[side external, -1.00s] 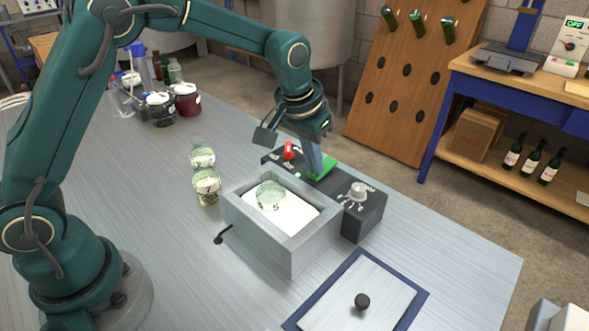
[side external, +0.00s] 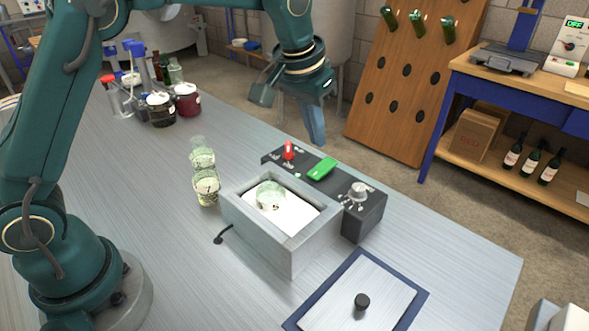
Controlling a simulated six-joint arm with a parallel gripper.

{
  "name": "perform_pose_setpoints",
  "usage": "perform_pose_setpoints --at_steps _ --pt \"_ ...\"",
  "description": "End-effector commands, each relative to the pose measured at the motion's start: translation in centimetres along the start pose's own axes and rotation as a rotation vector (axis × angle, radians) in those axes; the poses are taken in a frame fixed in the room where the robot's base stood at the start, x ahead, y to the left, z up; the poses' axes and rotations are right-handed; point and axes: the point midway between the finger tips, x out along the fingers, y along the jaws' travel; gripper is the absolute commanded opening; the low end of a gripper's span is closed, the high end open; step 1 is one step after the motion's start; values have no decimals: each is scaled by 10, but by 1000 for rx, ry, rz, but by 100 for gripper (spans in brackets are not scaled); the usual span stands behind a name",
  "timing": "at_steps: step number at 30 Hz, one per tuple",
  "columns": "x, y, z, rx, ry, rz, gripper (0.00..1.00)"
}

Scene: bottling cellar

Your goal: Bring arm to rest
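My gripper (side external: 316,128) hangs in the air above and behind the control box (side external: 364,219), pointing down and apart from it. Its fingers show edge-on as one blue-grey piece, so their opening cannot be judged; I see nothing held. The control box carries a red switch (side external: 289,150), a green rocker (side external: 322,169) and a grey knob (side external: 358,191). It adjoins a grey open bath (side external: 282,246) with a glass jar (side external: 270,195) in its white interior.
Two stacked glass jars (side external: 206,186) stand left of the bath. Bottles and lidded jars (side external: 160,108) stand at the far left. A blue-edged lid (side external: 357,296) with a black knob lies in front. A wooden bottle rack (side external: 402,85) stands behind. The left tabletop is largely clear.

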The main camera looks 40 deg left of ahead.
Motion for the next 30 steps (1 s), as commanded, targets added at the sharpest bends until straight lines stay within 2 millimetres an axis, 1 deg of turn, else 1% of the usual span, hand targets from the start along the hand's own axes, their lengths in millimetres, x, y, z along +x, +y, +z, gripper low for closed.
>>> perform_pose_setpoints --at_steps 6,8,11,14,15,17,18,20,21,25,27,29,30 --pt "0 0 0 -1 0 0 0" --pt "-4 -1 -2 -3 10 0 0" --pt "-22 -4 -8 -12 57 3 0" --pt "-49 -10 -4 -25 104 5 0" --pt "-60 -12 0 -30 122 6 0" --pt "-77 -16 9 -37 147 7 0" --pt "-86 -19 17 -40 161 7 0" --pt "-99 -23 29 -43 180 8 0" --pt "-106 -25 38 -45 191 8 0" --pt "-122 -32 71 -49 224 6 0" --pt "-126 -34 91 -48 236 5 0" --pt "-128 -36 108 -47 247 4 0" --pt "-127 -37 120 -47 252 3 0"
